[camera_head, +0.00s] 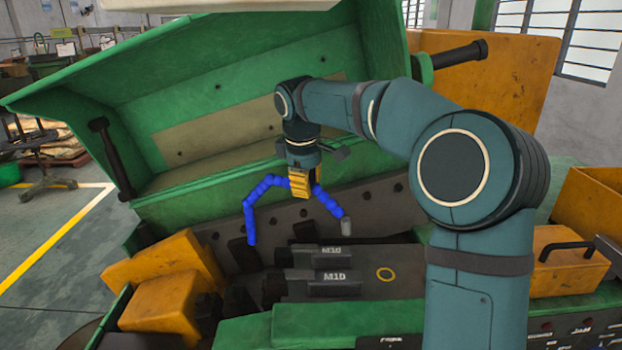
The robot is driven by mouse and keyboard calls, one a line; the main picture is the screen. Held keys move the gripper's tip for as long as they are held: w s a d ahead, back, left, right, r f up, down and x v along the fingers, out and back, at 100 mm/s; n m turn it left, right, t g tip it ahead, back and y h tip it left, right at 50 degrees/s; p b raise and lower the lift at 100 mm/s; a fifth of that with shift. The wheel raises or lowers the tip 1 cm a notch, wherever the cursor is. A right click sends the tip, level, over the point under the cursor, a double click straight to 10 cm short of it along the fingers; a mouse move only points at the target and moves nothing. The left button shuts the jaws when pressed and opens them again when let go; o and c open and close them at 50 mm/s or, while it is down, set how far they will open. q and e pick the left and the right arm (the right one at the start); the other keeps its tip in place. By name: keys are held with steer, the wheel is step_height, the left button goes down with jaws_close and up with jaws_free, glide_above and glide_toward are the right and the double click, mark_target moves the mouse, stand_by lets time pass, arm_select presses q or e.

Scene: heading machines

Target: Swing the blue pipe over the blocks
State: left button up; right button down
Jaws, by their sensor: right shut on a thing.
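The blue pipe (256,191) is a segmented hose bent in an arch, with a grey nozzle (346,226) at its right end. Its left leg hangs down to behind the dark block parts. My right gripper (301,186) comes down from above and is shut on the pipe near the top of the arch; its yellow part covers the pipe there. The dark blocks marked M10 (334,277) lie below, with another M10 block (318,254) just behind. The nozzle is above and to the right of the rear block. My left gripper is out of view.
The green machine cover (190,95) stands open behind the pipe. Yellow-orange boxes flank the blocks at the left (160,300) and right (570,262). A black handle bar (112,160) is on the left side of the cover. My right arm spans the right half.

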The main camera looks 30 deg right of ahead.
steer(key=shift+s+a+f+m, duration=0.15)
steer(key=shift+s+a+m, duration=0.35)
steer(key=shift+a, duration=0.25)
steer(key=c, duration=0.8)
jaws_free()
steer(key=shift+w+d, duration=0.1)
steer(key=shift+w, duration=0.05)
steer(key=shift+r, duration=0.2)
steer(key=r, duration=0.3)
steer(key=a+r, duration=0.1)
steer(key=r, duration=0.3)
steer(key=s+a+r, duration=0.1)
steer(key=r, duration=0.3)
steer(key=shift+s+r, duration=0.1)
steer(key=shift+r, duration=0.15)
